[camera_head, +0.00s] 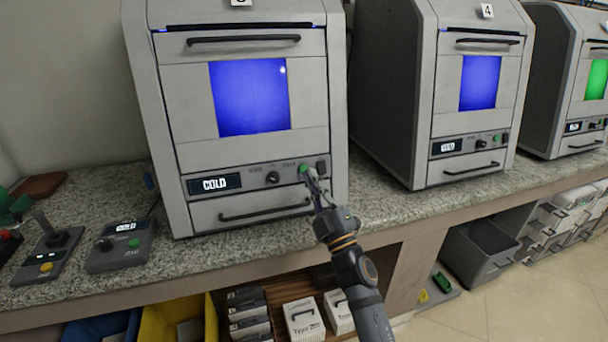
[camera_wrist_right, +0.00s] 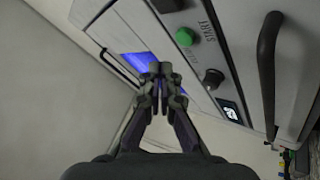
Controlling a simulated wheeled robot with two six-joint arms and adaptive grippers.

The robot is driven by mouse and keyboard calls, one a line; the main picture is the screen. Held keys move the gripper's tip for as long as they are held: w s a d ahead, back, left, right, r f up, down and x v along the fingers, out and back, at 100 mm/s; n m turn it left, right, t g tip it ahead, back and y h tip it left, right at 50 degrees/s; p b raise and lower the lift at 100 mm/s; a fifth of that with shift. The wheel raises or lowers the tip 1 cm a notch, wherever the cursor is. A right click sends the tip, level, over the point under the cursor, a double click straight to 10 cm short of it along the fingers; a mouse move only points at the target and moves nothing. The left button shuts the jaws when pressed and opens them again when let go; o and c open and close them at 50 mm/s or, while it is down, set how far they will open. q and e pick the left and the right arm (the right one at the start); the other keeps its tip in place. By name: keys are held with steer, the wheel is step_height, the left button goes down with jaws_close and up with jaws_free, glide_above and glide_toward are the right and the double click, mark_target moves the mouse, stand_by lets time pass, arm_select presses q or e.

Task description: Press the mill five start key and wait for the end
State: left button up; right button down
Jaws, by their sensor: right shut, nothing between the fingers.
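The nearest mill (camera_head: 165,110) stands on the counter with a blue-lit window (camera_head: 249,97). Its number tag (camera_head: 240,2) is cut off at the top edge, so I cannot read it surely. Its display (camera_head: 214,184) reads COLD. The green start key (camera_head: 304,169) is right of a black knob (camera_head: 272,178); in the right wrist view the green key (camera_wrist_right: 184,37) has START beside it. My right gripper (camera_head: 311,178) is shut and empty, its tips just by the key. The right wrist view shows the fingertips (camera_wrist_right: 160,70) apart from the key; contact is unclear. My left gripper is not in view.
Mill 4 (camera_head: 425,85) with a blue window stands to the right, and another mill with a green window (camera_head: 597,80) beyond it. Boxes (camera_head: 303,318) and bins (camera_head: 478,250) are below the counter.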

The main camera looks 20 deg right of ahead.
mark_target(304, 169)
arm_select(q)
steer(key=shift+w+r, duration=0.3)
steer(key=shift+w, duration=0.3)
arm_select(e)
steer(key=shift+w+f, duration=0.2)
steer(key=shift+w, duration=0.9)
steer(key=shift+w, duration=0.1)
arm_select(q)
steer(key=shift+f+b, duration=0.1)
steer(key=shift+b, duration=0.2)
arm_select(e)
steer(key=shift+w+f, duration=0.1)
steer(key=shift+w, duration=0.25)
